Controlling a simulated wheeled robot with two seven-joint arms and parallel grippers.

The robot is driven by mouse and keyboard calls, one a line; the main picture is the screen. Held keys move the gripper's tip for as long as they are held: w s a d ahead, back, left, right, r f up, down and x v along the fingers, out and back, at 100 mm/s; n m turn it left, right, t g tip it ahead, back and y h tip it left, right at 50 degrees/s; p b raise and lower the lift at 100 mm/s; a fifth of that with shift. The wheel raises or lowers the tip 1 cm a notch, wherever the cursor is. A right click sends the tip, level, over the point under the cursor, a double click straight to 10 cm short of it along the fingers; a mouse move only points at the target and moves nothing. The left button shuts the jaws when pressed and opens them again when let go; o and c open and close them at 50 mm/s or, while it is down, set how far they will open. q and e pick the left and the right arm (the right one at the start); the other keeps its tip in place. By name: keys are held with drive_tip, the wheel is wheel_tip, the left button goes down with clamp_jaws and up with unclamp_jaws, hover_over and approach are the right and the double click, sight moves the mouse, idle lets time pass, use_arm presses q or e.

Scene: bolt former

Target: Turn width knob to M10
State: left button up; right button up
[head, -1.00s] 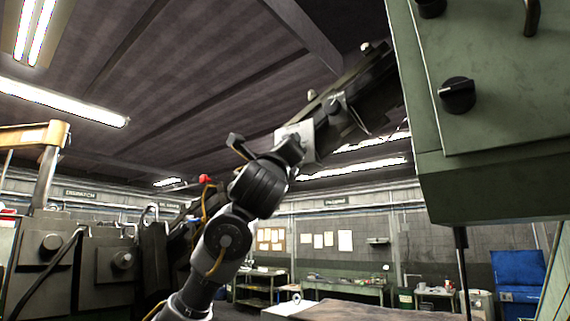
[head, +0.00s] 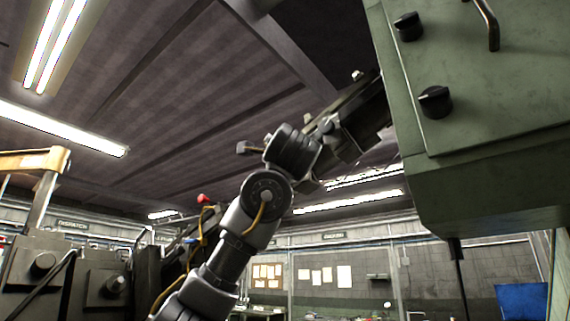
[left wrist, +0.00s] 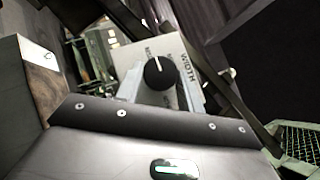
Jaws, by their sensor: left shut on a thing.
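The width knob (left wrist: 158,73) is round and black with a white pointer line. It sits on a pale panel (left wrist: 128,58) marked WIDTH in the left wrist view, with small marks around it that are too small to read. The pointer line points to the top of that picture, slightly left. My left gripper (left wrist: 160,92) is at the knob, shut on it, with pale finger parts on both sides below it. In the head view my left gripper (head: 335,150) reaches up to the dark machine arm, and the knob is hidden there. My right gripper is out of view.
A large green cabinet (head: 480,90) with black knobs (head: 435,102) and a handle hangs at the right, close to my left arm. Dark machine units (head: 40,265) with round knobs stand at the lower left. A dark machine beam (head: 360,105) lies beyond my gripper.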

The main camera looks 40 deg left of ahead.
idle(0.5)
use_arm(q)
drive_tip(key=o, duration=1)
drive_tip(key=b+v, duration=0.6)
drive_tip(key=v, duration=0.4)
drive_tip(key=shift+s+d+f, duration=0.1)
drive_tip(key=shift+s+d, duration=0.15)
